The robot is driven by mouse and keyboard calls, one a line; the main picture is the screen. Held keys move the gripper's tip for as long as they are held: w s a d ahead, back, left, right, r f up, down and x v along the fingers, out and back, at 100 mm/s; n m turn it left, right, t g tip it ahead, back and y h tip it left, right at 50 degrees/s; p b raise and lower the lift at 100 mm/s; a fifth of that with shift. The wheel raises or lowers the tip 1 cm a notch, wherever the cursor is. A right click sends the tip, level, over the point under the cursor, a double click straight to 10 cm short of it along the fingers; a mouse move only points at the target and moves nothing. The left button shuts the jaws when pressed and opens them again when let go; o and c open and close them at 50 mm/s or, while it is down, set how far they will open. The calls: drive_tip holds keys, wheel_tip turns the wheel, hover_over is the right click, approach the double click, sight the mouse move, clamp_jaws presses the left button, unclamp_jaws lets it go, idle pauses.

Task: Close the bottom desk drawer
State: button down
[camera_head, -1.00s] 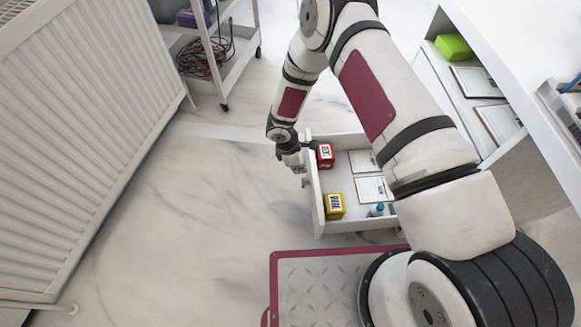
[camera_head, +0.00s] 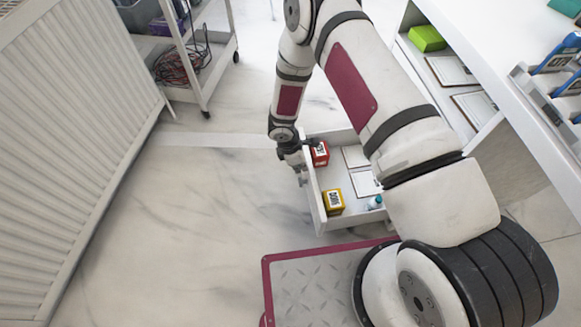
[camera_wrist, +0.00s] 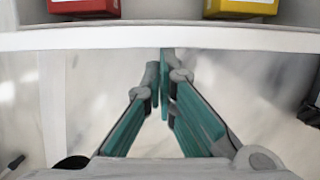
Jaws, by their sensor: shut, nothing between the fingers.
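The bottom desk drawer (camera_head: 316,211) is white and stands partly open, pulled out to the left from the desk (camera_head: 520,60). Inside are a red box (camera_head: 320,154), a yellow box (camera_head: 332,200), white cards and a small teal-capped bottle (camera_head: 375,202). In the wrist view the shut, empty fingers (camera_wrist: 164,75) point at the drawer front, whose rim (camera_wrist: 160,39) crosses the top. Contact appears likely, but the fingertips' exact touch is hard to see.
A white ribbed radiator (camera_head: 70,130) stands on the left. A cart (camera_head: 190,80) with coiled cables is at the back left. The floor (camera_head: 190,220) left of the drawer is clear. Open desk shelves hold a green box (camera_head: 427,39) and framed sheets.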

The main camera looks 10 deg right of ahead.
drive_tip(key=w+d, duration=0.1)
drive_tip(key=d, duration=2.2)
drive_tip(key=shift+d, duration=0.2)
